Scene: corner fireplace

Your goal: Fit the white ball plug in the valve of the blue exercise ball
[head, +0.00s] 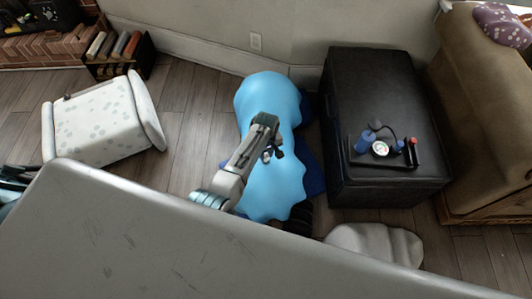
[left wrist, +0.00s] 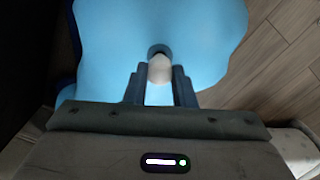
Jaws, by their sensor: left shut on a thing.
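The blue exercise ball (head: 268,97) lies on the floor, sagging and lumpy rather than round. My left gripper (head: 272,153) is over its middle in the head view. In the left wrist view the left gripper (left wrist: 158,82) is shut on the white ball plug (left wrist: 160,68), between its two dark fingers. The dark ring of the valve (left wrist: 160,49) shows on the blue surface just beyond the plug tip. The plug's far end overlaps the ring in the picture; I cannot tell whether it has entered. The right gripper is not in view.
A black chest (head: 377,75) stands close right of the ball, with a hand pump and gauge (head: 380,148) on top. A spotted pale cushioned seat (head: 100,122) is at left. A pale grey surface (head: 190,245) crosses the near side. Floor is free left of the ball.

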